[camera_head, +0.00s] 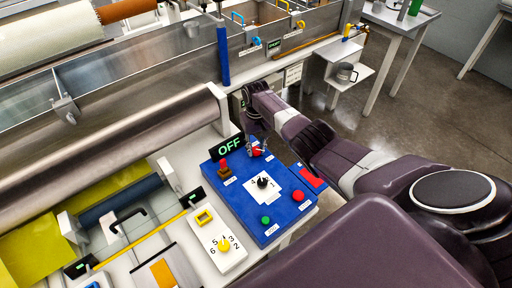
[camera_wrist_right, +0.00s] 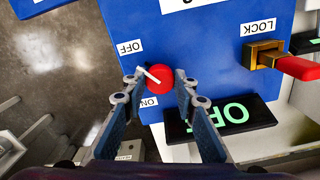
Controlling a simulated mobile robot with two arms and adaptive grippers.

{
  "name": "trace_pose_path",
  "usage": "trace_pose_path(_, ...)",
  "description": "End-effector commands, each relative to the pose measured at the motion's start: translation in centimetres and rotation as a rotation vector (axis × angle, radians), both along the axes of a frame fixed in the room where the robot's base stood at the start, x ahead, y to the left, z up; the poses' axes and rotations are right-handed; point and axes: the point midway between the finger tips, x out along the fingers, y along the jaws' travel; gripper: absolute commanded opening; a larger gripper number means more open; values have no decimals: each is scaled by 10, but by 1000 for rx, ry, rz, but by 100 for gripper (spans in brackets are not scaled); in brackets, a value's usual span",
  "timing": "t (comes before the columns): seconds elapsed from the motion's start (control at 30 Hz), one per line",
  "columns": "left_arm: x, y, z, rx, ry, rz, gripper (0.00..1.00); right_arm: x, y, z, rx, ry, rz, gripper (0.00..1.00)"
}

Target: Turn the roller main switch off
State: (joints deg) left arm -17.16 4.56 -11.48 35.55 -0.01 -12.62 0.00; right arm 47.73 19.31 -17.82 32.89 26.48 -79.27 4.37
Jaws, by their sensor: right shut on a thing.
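The roller main switch is a round red knob (camera_wrist_right: 160,78) with a white pointer line, on the blue control panel (camera_wrist_right: 215,55); it also shows in the head view (camera_head: 256,151). The pointer aims left and a little up in the wrist view, between the OFF label (camera_wrist_right: 130,47) and the ON label (camera_wrist_right: 149,101). My right gripper (camera_wrist_right: 159,82) is shut on the knob, one finger on each side. The display (camera_wrist_right: 228,116) beside it reads OFF in green; it shows upright in the head view (camera_head: 228,146). My left gripper is not in view.
A red-handled lock (camera_wrist_right: 265,55) stands close to the switch. The panel also carries a black dial (camera_head: 263,182), a green button (camera_head: 265,220) and a red button (camera_head: 298,196). The large metal roller (camera_head: 110,145) lies left of the panel.

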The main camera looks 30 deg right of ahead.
Motion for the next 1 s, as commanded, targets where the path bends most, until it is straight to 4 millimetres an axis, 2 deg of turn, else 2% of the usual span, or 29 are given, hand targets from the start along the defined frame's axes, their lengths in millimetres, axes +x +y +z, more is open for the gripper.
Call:
trace_pose_path(0.13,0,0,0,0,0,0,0,2,-1,2,-1,-6,-2,2)
trace_pose_path(0.17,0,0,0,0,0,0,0,2,-1,2,-1,-6,-2,28)
trace_pose_path(0.3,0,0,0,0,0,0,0,2,-1,2,-1,-5,-1,44)
trace_pose_path(0.57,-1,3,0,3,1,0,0,1,0,1,0,-2,0,44)
trace_pose_path(0.73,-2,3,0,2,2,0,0,2,-1,7,0,-4,1,44)
trace_pose_path(0.87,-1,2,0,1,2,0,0,1,0,20,0,-5,1,44)
trace_pose_path(1.0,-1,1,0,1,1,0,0,2,-1,44,0,-7,1,44)
